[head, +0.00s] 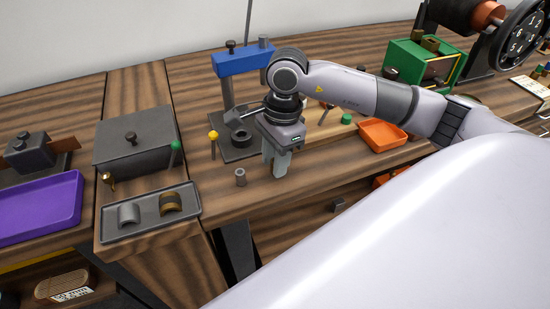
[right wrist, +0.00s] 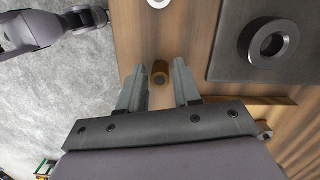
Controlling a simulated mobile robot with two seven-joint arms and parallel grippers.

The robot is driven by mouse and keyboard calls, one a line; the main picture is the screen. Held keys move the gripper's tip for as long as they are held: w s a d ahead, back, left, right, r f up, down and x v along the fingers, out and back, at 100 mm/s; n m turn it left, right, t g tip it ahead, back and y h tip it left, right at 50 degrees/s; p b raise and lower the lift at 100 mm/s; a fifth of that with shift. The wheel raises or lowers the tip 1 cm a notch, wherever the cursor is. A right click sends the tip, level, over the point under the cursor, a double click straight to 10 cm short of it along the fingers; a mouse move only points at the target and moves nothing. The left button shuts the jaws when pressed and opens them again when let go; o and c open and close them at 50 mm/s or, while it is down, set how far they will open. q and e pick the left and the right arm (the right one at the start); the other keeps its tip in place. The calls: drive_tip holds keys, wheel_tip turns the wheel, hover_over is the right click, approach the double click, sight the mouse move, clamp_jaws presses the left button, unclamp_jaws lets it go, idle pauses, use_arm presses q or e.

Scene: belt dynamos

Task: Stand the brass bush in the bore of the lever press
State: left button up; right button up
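The brass bush (right wrist: 160,70) is a small golden-brown cylinder in the right wrist view, end-on between my right fingertips, with a gap on each side. My right gripper (head: 275,165) is open, pointing down at the bench just right of the press; it hides the bush in the head view. A thick dark ring with a round bore (head: 240,137) sits on the base; this ring (right wrist: 269,42) also shows at upper right in the right wrist view.
A grey bush (head: 240,177) stands on the bench front of the press. A yellow-knobbed rod (head: 213,135) rises left of the base. A dark tray (head: 150,228) with half-shells lies left, an orange tray (head: 383,135) right. The bench front edge is close.

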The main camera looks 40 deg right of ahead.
sight(272, 162)
clamp_jaws()
drive_tip(key=shift+r+p, duration=1.3)
drive_tip(key=shift+r, duration=0.95)
use_arm(q)
wheel_tip(272, 162, up, 2)
drive_tip(key=shift+r, duration=0.25)
